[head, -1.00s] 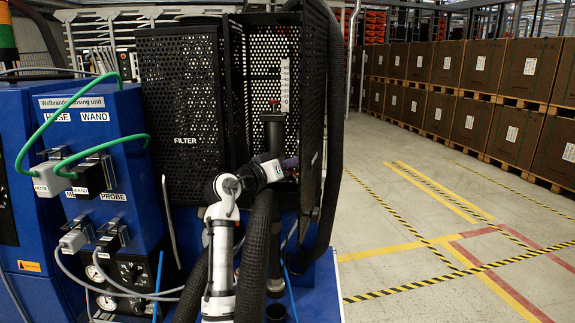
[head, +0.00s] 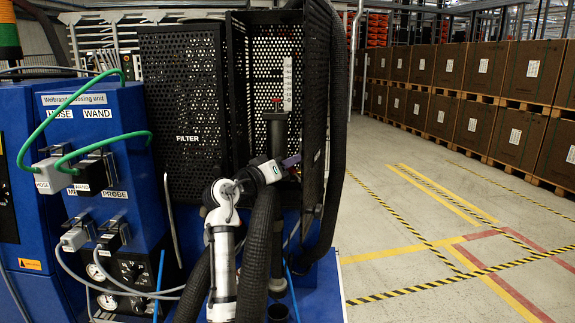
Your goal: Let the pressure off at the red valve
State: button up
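A small red part (head: 276,100), which may be the red valve, sits on top of a dark upright cylinder (head: 276,130) inside the black perforated cage. A scale strip with marks (head: 287,82) stands just behind it. My arm rises from the bottom middle and bends right at the wrist. My gripper (head: 291,161) is at the end of the wrist, below the red part and apart from it in the picture. It is small and dark against the cage, and its fingers cannot be made out.
The black FILTER panel (head: 183,110) stands left of the cage. A thick corrugated hose (head: 338,130) runs down the cage's right side. The blue unit (head: 118,190) at left has green and grey hoses with plugs. Open floor lies right, with stacked brown boxes (head: 520,75) beyond.

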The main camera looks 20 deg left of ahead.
jog(key=b+v, duration=0.5)
jog(key=v, duration=0.8)
jog(key=shift+s, duration=0.15)
jog(key=shift+o, duration=0.2)
jog(key=shift+a, duration=0.15)
